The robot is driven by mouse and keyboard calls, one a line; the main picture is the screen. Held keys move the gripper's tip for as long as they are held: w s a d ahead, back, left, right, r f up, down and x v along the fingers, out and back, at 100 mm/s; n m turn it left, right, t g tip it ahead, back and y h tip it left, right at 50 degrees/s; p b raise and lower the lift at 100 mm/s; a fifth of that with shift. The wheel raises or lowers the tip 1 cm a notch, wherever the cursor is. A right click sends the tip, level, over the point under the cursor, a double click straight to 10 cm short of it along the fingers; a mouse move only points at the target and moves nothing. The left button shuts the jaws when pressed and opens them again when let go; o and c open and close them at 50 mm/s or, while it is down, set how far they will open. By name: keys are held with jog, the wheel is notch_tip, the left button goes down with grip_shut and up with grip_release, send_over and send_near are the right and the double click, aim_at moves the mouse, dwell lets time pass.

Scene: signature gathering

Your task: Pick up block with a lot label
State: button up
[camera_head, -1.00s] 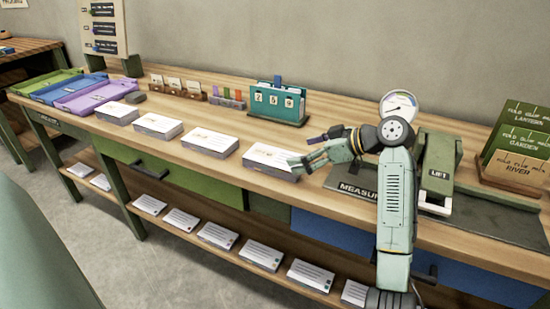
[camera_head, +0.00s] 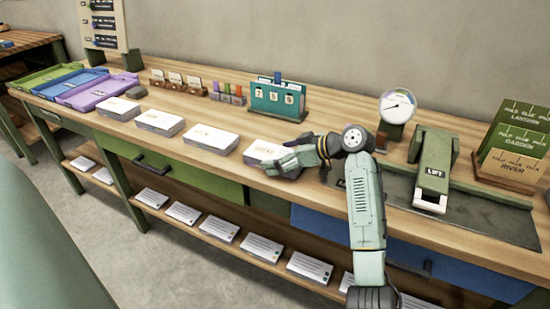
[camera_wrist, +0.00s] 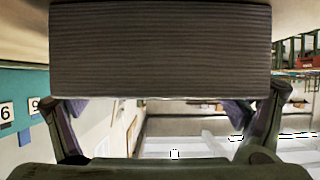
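Several white paper blocks lie in a row along the bench's front edge: one near the trays (camera_head: 117,108), a second (camera_head: 160,122), a third (camera_head: 208,139) and the rightmost one (camera_head: 258,151). Small markings show on their tops, too small to read as a lot label. My gripper (camera_head: 278,165) is at the right end of the rightmost block and hides part of it. In the wrist view, a dark, finely layered block side (camera_wrist: 160,50) fills the top. My spread fingers (camera_wrist: 160,115) stand towards its two sides, tips partly hidden. No firm grip on it shows.
A teal number calendar (camera_head: 278,98) stands behind the blocks. A round dial gauge (camera_head: 397,105), a green press marked LIFT (camera_head: 434,170) and card holders (camera_head: 515,140) stand right. Colored trays (camera_head: 95,92) lie left. More blocks (camera_head: 260,248) sit on the lower shelf.

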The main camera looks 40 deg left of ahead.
jog(key=c, duration=1.3)
jog(key=shift+c, duration=0.3)
jog(key=shift+r, duration=0.15)
